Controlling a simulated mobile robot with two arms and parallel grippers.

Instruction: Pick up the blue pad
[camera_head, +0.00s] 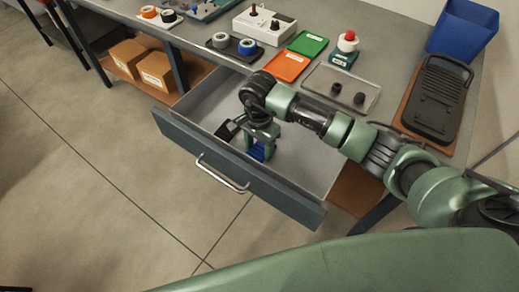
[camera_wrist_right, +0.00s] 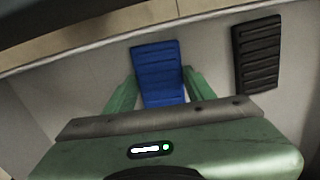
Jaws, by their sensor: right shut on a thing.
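The blue pad (camera_head: 256,153) is in the open drawer (camera_head: 300,170), partly hidden by my right gripper. In the right wrist view the ridged blue pad (camera_wrist_right: 157,65) sits between the two green fingers of my right gripper (camera_wrist_right: 160,88), which is shut on it. In the head view my right gripper (camera_head: 262,145) reaches down into the drawer. I cannot tell whether the pad still touches the drawer floor. My left gripper is not in view.
A black ridged pad (camera_wrist_right: 256,55) lies beside the blue one in the drawer. The drawer front (camera_head: 235,170) has a metal handle (camera_head: 222,174). On the table are an orange tray (camera_head: 287,66), a green tray (camera_head: 307,44), a clear tray (camera_head: 368,92) and a blue bin (camera_head: 463,28).

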